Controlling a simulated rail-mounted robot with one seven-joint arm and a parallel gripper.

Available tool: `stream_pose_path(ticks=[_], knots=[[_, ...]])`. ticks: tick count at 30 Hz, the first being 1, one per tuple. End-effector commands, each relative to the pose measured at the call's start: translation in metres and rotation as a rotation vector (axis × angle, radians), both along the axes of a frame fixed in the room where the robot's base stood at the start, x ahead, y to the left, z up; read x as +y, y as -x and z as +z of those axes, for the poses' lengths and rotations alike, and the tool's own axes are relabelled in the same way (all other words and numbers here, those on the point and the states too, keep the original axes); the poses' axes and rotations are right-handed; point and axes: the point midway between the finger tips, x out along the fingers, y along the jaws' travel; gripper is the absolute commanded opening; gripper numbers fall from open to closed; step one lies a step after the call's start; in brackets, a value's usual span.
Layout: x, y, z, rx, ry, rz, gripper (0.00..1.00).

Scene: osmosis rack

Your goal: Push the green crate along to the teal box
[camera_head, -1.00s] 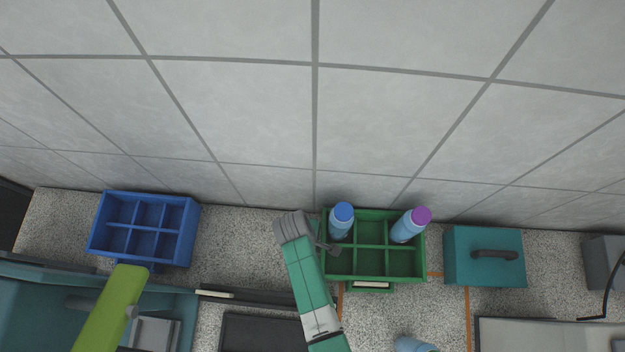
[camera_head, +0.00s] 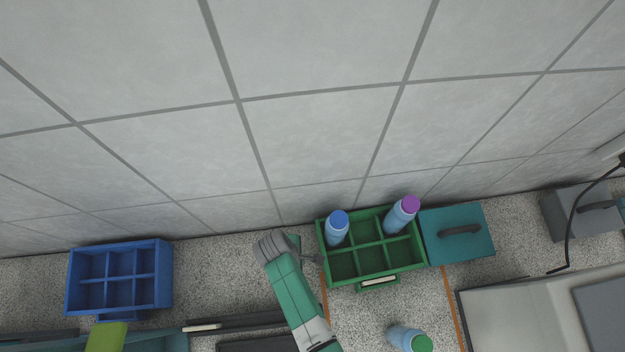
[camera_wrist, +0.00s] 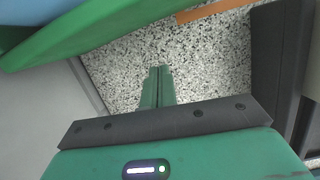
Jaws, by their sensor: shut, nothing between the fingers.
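The green crate (camera_head: 343,266) stands on the speckled counter in the head view, divided into several compartments. It holds a blue-capped bottle (camera_head: 337,228) at back left and a purple-capped bottle (camera_head: 402,215) at back right. The teal box (camera_head: 457,235), with a dark handle, is directly to its right; the two look touching or nearly so. My gripper (camera_head: 316,259) is at the crate's left side; whether it touches is unclear. In the wrist view its fingers (camera_wrist: 158,86) are shut and empty above the counter, and the crate's green edge (camera_wrist: 75,35) crosses the upper left.
A blue crate (camera_head: 120,280) stands empty at the left. A green-capped bottle (camera_head: 408,339) is on the counter in front of the green crate. A grey box (camera_head: 575,212) is at the right. The tiled wall runs behind. Orange lines (camera_head: 453,305) mark the counter.

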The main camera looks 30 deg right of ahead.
Motion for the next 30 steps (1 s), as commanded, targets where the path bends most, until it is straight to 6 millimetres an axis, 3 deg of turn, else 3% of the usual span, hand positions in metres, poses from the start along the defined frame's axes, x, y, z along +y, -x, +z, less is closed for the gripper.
stream_pose_path(ticks=[1,6,12,27,30], knots=[[0.001,-0.002,0.019,-0.007,0.001,-0.002,0.00],[0.010,-0.006,0.060,-0.007,0.000,-0.003,0.00],[0.017,-0.008,0.087,-0.004,0.000,-0.003,0.00],[0.018,-0.009,0.091,-0.005,-0.001,-0.003,0.00],[0.042,-0.042,0.095,-0.108,-0.036,0.025,0.00]])
